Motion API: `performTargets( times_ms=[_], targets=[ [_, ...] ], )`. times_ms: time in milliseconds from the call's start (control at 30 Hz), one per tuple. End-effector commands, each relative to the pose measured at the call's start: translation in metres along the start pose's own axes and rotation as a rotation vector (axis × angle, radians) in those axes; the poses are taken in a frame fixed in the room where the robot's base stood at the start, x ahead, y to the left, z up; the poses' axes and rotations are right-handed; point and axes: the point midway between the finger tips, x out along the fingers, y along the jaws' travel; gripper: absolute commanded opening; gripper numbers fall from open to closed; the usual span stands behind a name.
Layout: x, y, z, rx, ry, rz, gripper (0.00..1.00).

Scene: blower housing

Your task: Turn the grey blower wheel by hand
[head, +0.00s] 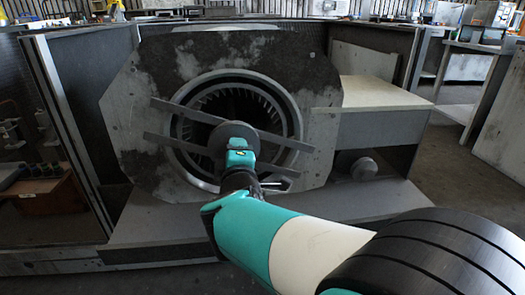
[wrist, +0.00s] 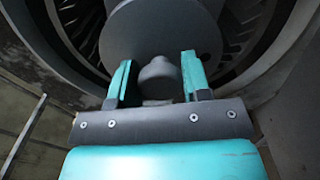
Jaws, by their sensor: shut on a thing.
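The grey blower wheel (head: 266,101) sits in the round opening of the weathered housing (head: 126,120), with dark fins around its ring. Its flat hub disc (wrist: 160,28) faces me and fills the top middle of the wrist view. A small rounded knob (wrist: 158,75) stands out from the disc. My gripper (wrist: 157,62) is shut on this knob, with one teal finger on each side. In the head view my gripper (head: 240,150) is against the lower front of the disc, and my wrist hides part of the wheel's lower side.
Two flat grey bars (head: 192,112) cross the opening, one above and one below the hub. A side panel (head: 65,105) stands at left. A ledge (head: 375,95) and a round part (head: 363,168) are at right. Open floor (head: 440,165) lies further right.

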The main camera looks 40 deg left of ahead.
Motion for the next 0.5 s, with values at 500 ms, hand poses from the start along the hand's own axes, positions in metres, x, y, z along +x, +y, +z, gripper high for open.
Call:
performTargets(
  times_ms=[500],
  targets=[
    [0.0001, -0.0002, 0.0009, 0.034, -0.002, -0.001, 0.01]
  ],
)
